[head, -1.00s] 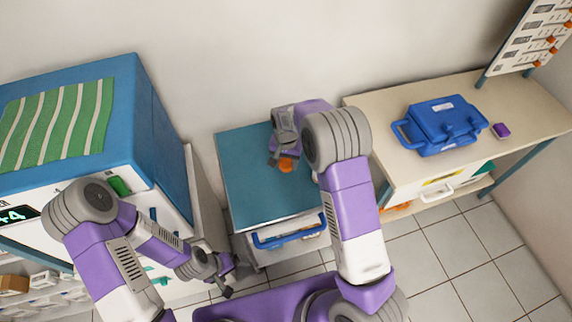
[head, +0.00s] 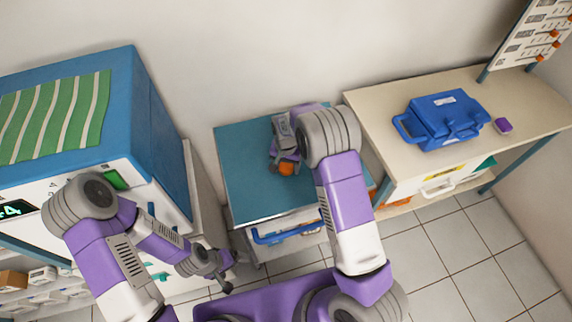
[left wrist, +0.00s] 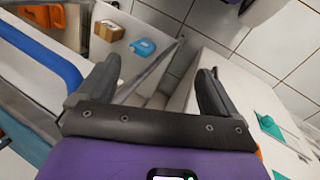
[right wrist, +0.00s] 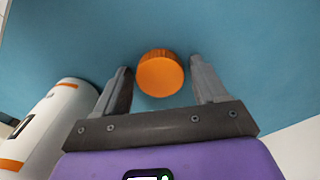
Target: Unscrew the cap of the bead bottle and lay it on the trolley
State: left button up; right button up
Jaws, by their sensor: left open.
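An orange round cap (head: 286,169) with a ribbed side shows over the blue trolley top (head: 240,180). In the right wrist view the cap (right wrist: 160,75) appears between my right fingertips, with a gap on each side. No bottle body shows below it, and I cannot tell whether it sits on a bottle. My right gripper (right wrist: 162,72) is open around the cap; in the head view my right arm partly hides this area. My left gripper (head: 225,272) is open and empty, low in front of the trolley. In the left wrist view its fingers (left wrist: 157,80) are spread wide.
A white cylinder with orange bands (right wrist: 45,125) shows left of my right gripper. The trolley has a blue front handle (head: 280,233). A blue case (head: 440,120) and small purple object (head: 503,126) are on the right bench. The trolley's left part is clear.

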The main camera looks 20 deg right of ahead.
aim_at(286, 167)
jog(key=shift+o, duration=0.3)
jog(key=shift+r, duration=0.15)
jog(key=shift+r, duration=0.3)
notch_tip(286, 167, up, 12)
jog(key=p, duration=0.2)
jog(key=shift+f, duration=0.2)
